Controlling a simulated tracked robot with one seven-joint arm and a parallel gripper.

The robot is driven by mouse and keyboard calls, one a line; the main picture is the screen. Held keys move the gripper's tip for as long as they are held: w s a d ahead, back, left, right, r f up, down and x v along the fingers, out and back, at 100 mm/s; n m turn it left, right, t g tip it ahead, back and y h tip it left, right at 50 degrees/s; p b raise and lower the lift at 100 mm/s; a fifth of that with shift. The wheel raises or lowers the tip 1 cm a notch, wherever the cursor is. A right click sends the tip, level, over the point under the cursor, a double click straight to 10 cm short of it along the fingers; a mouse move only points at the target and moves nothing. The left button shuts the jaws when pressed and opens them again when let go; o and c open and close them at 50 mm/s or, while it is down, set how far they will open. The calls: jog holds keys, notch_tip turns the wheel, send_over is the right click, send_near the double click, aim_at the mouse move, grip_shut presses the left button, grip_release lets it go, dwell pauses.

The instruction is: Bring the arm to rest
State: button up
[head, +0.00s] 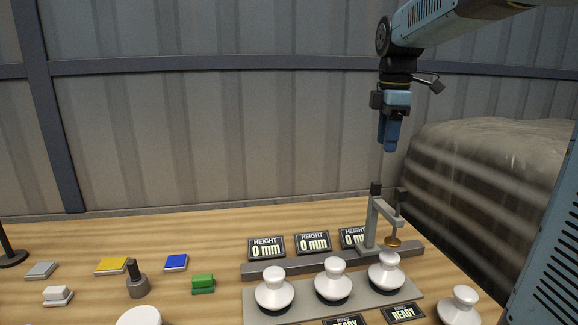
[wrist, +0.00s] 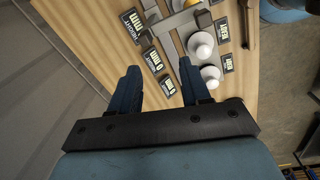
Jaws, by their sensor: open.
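My gripper (head: 389,135) hangs pointing down at the upper right of the head view, well above the table and apart from everything on it. In the wrist view its two blue fingers (wrist: 158,85) are spread with nothing between them. Below it in the head view stands a grey gauge stand (head: 373,222) with a brass tip (head: 392,242) over a white insulator (head: 387,272). Two more white insulators (head: 274,290) (head: 333,282) stand on the same grey base plate (head: 385,300).
Height displays (head: 267,248) reading 0 mm stand behind the insulators; READY displays (head: 403,313) lie in front. Another white insulator (head: 459,305) is at right. Yellow (head: 112,266), blue (head: 176,262) and green (head: 203,283) blocks lie left, near a grey knobbed weight (head: 137,284). A covered bulk (head: 485,190) stands behind right.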

jog(key=s+f+m+t, duration=0.1)
jog(key=s+f+m, duration=0.2)
jog(key=s+m, duration=0.2)
jog(key=s+f+m+t, duration=0.2)
jog(key=s+m, duration=0.4)
jog(key=s, duration=0.3)
jog(key=s+a+f+m+t, duration=0.1)
jog(key=s+f+m, duration=0.4)
jog(key=s, duration=0.2)
jog(key=shift+m+t, duration=0.4)
jog(key=shift+w+f, duration=0.1)
